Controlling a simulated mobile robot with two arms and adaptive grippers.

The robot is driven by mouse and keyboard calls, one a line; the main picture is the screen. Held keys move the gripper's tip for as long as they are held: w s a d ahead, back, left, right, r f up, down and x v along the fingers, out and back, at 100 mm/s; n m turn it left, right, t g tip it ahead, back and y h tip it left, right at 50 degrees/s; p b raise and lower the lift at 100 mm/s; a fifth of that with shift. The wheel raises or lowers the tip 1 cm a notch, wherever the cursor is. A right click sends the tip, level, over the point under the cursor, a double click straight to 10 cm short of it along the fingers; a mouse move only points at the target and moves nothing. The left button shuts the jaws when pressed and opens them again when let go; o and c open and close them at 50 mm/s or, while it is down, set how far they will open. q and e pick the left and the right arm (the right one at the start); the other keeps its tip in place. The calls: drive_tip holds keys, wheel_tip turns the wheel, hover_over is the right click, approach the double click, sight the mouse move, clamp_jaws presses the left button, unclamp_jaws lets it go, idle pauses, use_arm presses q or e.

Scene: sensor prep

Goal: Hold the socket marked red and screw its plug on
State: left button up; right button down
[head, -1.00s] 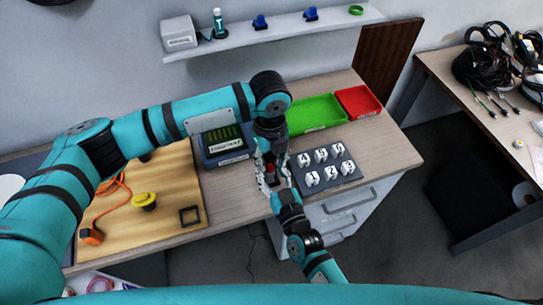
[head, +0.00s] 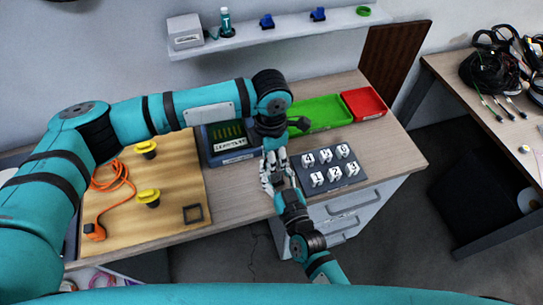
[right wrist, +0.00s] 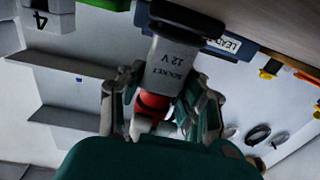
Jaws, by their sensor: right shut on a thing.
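The socket (right wrist: 175,68) is a grey block lettered "SOCKET 12 V" with a red band (right wrist: 152,103) at its lower part in the right wrist view. My right gripper (right wrist: 160,110) is shut around it at the red band; it also shows in the head view (head: 271,180). A black piece (right wrist: 186,17) sits at the far end of the socket; I cannot tell whether it is the plug or part of the socket. My left gripper (head: 273,146) points down directly above the right one in the head view. Its fingertips are not clear, and the plug is not identifiable.
A dark rack of numbered white blocks (head: 304,180) lies right of the grippers. A blue labelled box (head: 229,156) stands left. Green (head: 325,113) and red (head: 364,103) trays are behind. A wooden board (head: 172,205) carries yellow knobs and an orange cable.

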use_arm(q)
drive_tip(key=o, duration=0.7)
drive_tip(key=shift+o, duration=0.2)
drive_tip(key=shift+r, duration=2.25)
